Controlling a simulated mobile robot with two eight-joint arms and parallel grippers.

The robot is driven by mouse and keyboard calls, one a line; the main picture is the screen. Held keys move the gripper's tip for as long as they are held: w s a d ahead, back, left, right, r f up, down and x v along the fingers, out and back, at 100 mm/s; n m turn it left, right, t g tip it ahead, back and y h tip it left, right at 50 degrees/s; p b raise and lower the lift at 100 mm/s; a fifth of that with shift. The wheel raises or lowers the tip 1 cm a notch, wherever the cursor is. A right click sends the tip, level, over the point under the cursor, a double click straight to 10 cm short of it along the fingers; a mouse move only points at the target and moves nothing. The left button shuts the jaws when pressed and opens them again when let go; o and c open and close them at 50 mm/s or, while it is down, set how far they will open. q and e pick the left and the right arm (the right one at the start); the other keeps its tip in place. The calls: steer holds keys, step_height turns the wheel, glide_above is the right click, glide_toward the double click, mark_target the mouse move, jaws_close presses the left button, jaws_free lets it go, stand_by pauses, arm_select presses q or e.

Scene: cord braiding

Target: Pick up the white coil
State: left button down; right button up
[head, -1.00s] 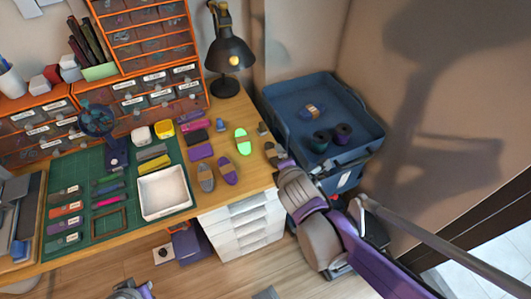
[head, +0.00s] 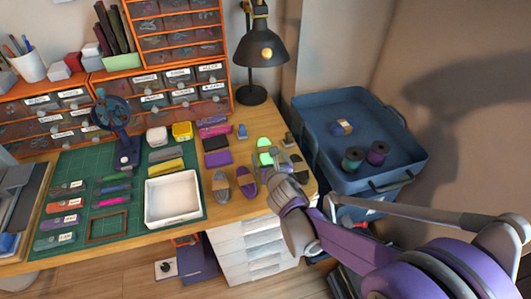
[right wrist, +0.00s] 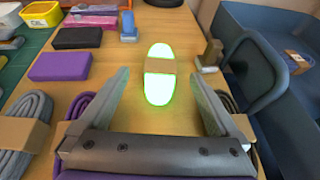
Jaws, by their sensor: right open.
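The white coil (head: 265,144), glowing bright green with a tan band, lies on the wooden table near its right end. In the right wrist view the coil (right wrist: 159,84) lies lengthwise ahead of the palm, its near part between the fingers in the picture. My right gripper (head: 268,166) is open and empty at the coil's near end; it also shows in the right wrist view (right wrist: 160,78). I cannot tell its height above the table. My left gripper is not in view.
A grey coil (head: 221,187) and a purple coil (head: 246,182) lie left of the gripper. A dark coil (head: 300,168) lies to its right, partly hidden. Purple and black blocks lie farther left. A blue bin (head: 397,180) stands beyond the table's right edge.

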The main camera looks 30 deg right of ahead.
mark_target(267, 153)
steer(key=x, duration=0.2)
steer(key=b+x, duration=0.1)
steer(key=x, duration=0.1)
steer(key=shift+s+f, duration=0.1)
steer(key=shift+f, duration=0.25)
steer(key=shift+w+d+f, duration=0.1)
steer(key=shift+w+d, duration=0.05)
steer(key=shift+w, duration=0.25)
jaws_close()
